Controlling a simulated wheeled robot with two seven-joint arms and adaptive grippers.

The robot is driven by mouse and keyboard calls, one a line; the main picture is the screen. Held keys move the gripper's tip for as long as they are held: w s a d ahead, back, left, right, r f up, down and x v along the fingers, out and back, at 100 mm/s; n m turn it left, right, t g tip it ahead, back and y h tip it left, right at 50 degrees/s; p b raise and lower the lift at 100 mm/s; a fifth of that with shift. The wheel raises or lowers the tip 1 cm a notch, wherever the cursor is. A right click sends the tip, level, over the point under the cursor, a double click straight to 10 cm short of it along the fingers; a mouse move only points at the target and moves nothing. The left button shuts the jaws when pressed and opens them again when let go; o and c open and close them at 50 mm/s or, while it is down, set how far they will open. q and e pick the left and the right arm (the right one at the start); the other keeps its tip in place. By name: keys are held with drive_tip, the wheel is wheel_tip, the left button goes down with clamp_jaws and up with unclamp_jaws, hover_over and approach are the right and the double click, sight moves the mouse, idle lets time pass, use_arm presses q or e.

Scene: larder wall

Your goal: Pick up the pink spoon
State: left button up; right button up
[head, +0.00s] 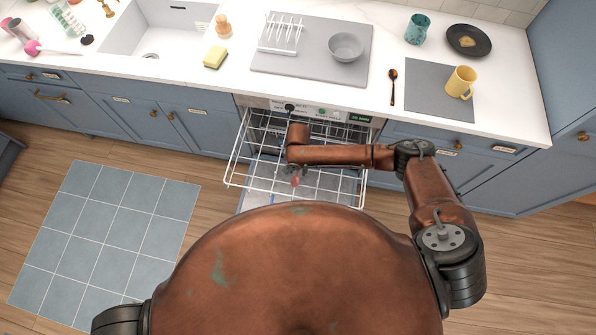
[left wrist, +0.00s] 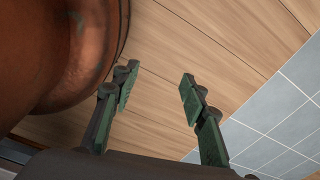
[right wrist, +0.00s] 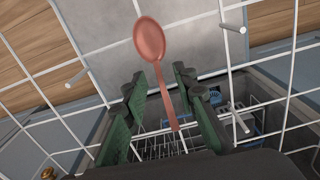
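The pink spoon (right wrist: 149,42) shows in the right wrist view, with its bowl at the top and its handle running down between my fingers. In the head view a small part of it (head: 295,181) shows over the pulled-out dishwasher rack (head: 236,165). My right gripper (right wrist: 161,84) is open, its fingers on either side of the handle with gaps showing. I cannot tell how far the handle lies below the fingers. In the head view my right wrist hides most of that gripper. My left gripper (left wrist: 158,84) is open and empty above the floor.
The counter behind holds a grey bowl (head: 346,47), a white rack (head: 281,36), a dark spoon (head: 392,88), a yellow mug (head: 460,82) and a yellow sponge (head: 215,58). A pink long-handled utensil (head: 33,48) lies at far left. Rack wires surround my right gripper.

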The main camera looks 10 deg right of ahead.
drive_tip(key=shift+c, duration=0.7)
clamp_jaws()
use_arm(q)
drive_tip(key=shift+s, duration=0.65)
drive_tip(key=shift+w, duration=0.15)
